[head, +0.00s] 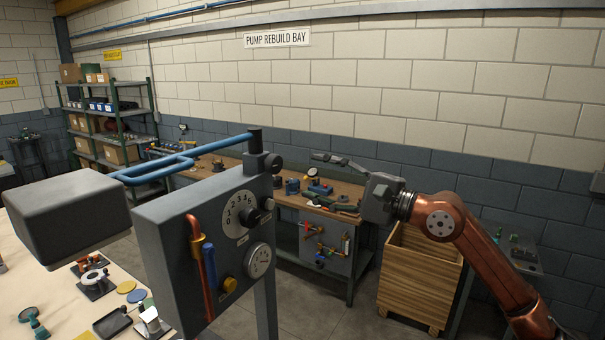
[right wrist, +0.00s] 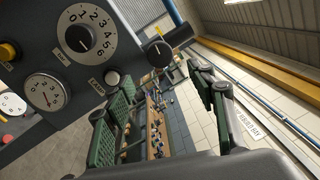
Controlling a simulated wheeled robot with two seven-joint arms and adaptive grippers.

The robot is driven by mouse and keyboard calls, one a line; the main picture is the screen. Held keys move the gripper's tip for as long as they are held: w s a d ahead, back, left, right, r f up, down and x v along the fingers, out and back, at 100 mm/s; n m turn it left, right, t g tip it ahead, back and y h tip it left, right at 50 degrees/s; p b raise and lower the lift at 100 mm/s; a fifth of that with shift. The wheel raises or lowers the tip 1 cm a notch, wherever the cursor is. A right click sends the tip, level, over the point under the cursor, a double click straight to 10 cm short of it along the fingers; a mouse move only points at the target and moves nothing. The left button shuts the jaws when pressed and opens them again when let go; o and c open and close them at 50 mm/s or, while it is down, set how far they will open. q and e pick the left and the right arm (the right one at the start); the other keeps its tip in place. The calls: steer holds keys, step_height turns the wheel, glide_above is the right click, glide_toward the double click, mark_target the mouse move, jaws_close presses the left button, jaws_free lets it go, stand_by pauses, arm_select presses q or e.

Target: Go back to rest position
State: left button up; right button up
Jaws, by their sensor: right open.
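My right gripper (head: 328,182) is in the middle of the head view, its arm coming in from the right. Its two fingers are spread apart with nothing between them. It is to the right of a grey dial panel (head: 180,262), apart from it in the picture. In the right wrist view the open fingers (right wrist: 160,78) with green pads frame an empty gap, with the dial panel (right wrist: 40,105) at upper left. My left gripper is not in view.
A grey box (head: 65,205) and a blue pipe frame (head: 165,170) stand left of the panel. A table (head: 62,305) with small parts is at lower left. A workbench (head: 352,192) with tools and a wooden crate (head: 420,280) stand behind. Shelves (head: 92,152) are at back left.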

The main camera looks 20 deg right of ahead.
steer(key=shift+s+d, duration=0.35)
steer(key=shift+s, duration=0.15)
